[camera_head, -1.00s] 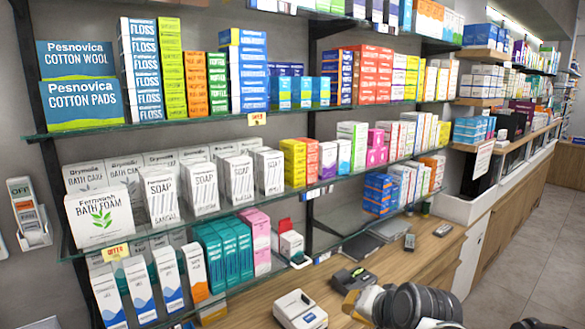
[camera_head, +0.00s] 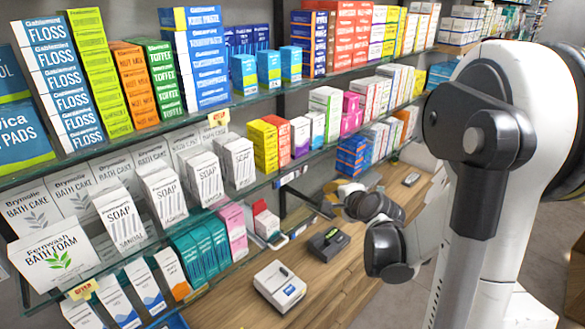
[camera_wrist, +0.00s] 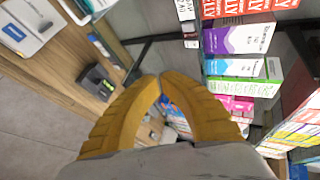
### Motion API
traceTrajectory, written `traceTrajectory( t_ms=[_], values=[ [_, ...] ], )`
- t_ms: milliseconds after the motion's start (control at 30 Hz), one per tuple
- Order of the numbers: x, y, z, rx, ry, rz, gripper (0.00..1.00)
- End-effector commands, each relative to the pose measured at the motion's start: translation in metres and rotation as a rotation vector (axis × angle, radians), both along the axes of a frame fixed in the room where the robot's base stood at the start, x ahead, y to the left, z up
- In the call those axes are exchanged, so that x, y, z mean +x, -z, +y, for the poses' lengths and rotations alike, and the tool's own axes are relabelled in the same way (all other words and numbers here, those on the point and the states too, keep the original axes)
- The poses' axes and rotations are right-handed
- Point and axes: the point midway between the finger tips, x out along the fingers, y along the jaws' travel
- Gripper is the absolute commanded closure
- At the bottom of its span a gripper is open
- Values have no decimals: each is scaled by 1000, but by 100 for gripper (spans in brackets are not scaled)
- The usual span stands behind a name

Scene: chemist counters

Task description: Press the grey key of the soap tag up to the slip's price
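White soap boxes (camera_head: 162,193) stand in a row on the middle glass shelf in the head view. A small pale device (camera_head: 277,241) sits at the lower shelf edge, beneath and right of them. I cannot tell whether it is the soap tag, and no grey key or price can be read. I cannot make out a slip. My gripper (camera_head: 342,190) is right of the soap boxes, near the shelves and above the wooden counter. In the wrist view its yellow fingers (camera_wrist: 161,80) meet at the tips, with nothing seen between them.
A white machine (camera_head: 280,287) and a dark device (camera_head: 328,243) stand on the wooden counter (camera_head: 345,285). Glass shelves full of boxes run along the left. The floor at right is partly hidden by my arm.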

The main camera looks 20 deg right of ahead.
Motion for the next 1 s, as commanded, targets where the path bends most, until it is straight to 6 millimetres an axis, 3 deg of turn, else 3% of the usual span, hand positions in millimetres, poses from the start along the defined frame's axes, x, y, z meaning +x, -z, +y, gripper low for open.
traceTrajectory(
  t_ms=[333, 800, 1000],
  values=[
    [8, 0, 4, -2, -4, 2, 100],
    [66, 1, 25, -3, -4, 1, 100],
    [80, 1, 30, -3, -4, 1, 100]
  ],
)
